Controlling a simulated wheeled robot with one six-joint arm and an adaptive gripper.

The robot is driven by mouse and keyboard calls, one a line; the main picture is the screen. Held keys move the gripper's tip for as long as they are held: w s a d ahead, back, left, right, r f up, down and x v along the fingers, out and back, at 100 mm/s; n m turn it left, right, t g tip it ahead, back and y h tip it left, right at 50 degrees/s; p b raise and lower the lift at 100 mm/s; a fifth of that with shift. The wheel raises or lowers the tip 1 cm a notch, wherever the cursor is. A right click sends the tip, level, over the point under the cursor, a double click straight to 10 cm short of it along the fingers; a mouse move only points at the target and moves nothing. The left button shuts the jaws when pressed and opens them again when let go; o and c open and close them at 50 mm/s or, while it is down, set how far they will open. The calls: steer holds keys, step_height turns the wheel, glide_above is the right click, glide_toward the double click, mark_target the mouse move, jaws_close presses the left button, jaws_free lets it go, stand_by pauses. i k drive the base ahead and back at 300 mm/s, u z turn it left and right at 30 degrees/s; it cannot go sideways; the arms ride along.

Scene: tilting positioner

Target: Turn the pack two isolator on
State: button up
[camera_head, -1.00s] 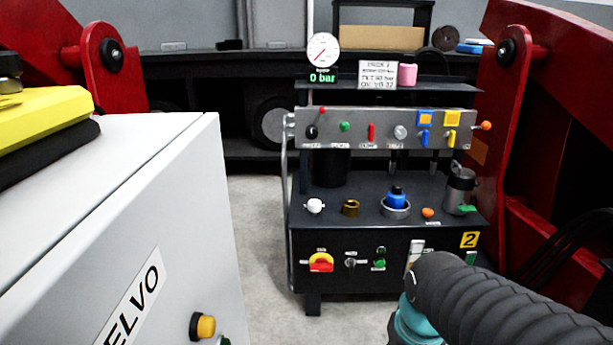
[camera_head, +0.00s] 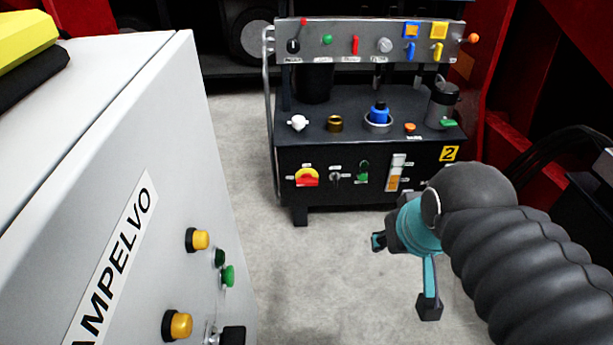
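The black pack cart (camera_head: 340,158) with a yellow "2" plate (camera_head: 449,153) stands ahead.
A grey-white cabinet (camera_head: 120,130) with yellow and green buttons fills the left. The cart carries a grey valve panel (camera_head: 365,42), a blue-capped filler (camera_head: 379,114) and a grey can (camera_head: 443,103). Red structure flanks the right. Bare floor (camera_head: 320,270) lies before the cart.

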mark_target(306, 179)
steer(key=k, duration=1)
steer(key=z, duration=1.35)
steer(key=i, duration=1)
steer(key=u, duration=1.95)
